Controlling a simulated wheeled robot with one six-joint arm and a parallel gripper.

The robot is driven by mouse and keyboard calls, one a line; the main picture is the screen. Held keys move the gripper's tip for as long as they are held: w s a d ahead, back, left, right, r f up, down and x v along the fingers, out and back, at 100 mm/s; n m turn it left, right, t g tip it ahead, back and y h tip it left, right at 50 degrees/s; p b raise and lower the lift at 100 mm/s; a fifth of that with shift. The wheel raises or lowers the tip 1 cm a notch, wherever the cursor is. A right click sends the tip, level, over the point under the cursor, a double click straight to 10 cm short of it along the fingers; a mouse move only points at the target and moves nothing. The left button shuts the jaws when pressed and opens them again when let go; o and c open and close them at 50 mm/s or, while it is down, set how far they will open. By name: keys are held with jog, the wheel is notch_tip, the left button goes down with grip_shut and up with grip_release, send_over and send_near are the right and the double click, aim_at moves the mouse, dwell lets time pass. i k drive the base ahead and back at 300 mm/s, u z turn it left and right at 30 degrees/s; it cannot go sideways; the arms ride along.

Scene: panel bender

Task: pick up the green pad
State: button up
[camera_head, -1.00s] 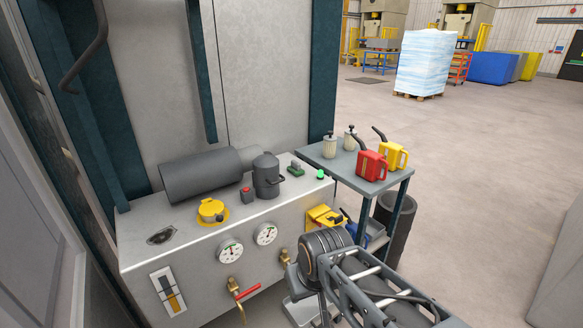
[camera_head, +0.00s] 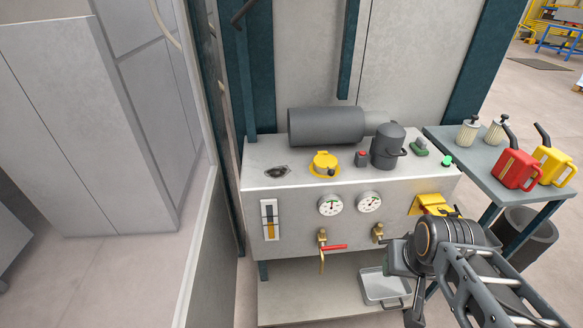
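A small dark green pad-like piece (camera_head: 419,147) lies on the top of the grey metal cabinet (camera_head: 310,182), towards its back right. It is just right of a dark grey canister with a handle and behind a bright green button. Its fine shape is too small to tell. My arm reaches in from the lower right, in front of the cabinet's right part. I see a joint and an open-frame link of it, well below and in front of the pad. I cannot make out any gripper fingers.
The canister (camera_head: 387,150), a red button (camera_head: 361,158), a yellow cap (camera_head: 324,164) and a grey cylinder (camera_head: 326,126) crowd the cabinet top. A side table (camera_head: 478,164) with red and yellow cans stands at right. A metal tray (camera_head: 384,288) lies below. A wall panel rises at left.

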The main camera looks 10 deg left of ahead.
aim_at(418, 147)
jog(key=z, duration=2.35)
jog(key=i, duration=1.65)
jog(key=u, duration=3.2)
jog(key=i, duration=0.5)
jog(key=u, duration=0.05)
